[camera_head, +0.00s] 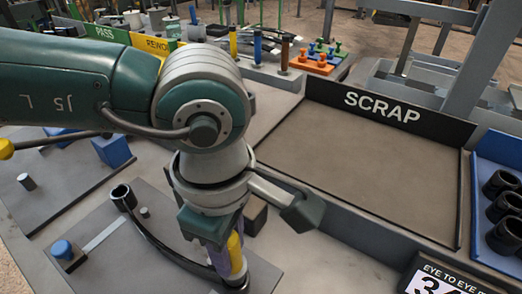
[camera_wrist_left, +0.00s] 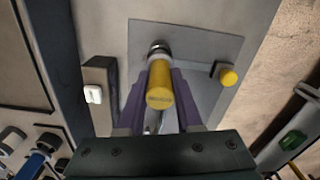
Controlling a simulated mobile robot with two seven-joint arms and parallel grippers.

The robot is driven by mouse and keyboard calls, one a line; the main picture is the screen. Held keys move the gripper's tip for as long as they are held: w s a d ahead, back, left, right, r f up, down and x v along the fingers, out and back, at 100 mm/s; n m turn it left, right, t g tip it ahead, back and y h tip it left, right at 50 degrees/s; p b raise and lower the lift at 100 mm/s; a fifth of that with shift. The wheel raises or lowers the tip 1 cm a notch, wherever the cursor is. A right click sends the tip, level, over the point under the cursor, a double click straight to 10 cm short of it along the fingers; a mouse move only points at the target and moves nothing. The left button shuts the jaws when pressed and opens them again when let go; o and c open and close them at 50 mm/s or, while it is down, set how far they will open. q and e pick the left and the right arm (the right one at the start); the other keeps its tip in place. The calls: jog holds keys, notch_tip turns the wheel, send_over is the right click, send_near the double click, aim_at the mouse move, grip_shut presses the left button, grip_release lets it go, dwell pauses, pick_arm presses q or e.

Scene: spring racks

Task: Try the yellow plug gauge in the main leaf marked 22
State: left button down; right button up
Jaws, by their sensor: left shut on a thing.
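The yellow plug gauge (camera_head: 236,252) stands roughly upright between the purple fingers of my left gripper (camera_head: 229,262), which is shut on it. In the left wrist view the yellow gauge (camera_wrist_left: 160,92) points away from the camera, with a dark ring at its far end. A dark curved leaf (camera_head: 160,243) lies on a grey plate, with an open round eye at its left end. Its right end runs under my gripper, at the gauge's foot. Whether the gauge is inside that eye cannot be told. No mark 22 is readable.
An empty tray marked SCRAP (camera_head: 365,150) lies to the right. A blue bin (camera_head: 490,155) with dark bushings is at the far right. A blue knob (camera_head: 62,250) stands left of the leaf. Plugs and an orange tray (camera_head: 312,65) stand behind.

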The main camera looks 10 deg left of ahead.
pick_arm(q)
jog(key=shift+r+p, duration=0.75)
jog(key=shift+r, duration=0.5)
jog(key=shift+r, duration=0.1)
jog(key=shift+r+p, duration=1.5)
jog(key=shift+r, duration=0.4)
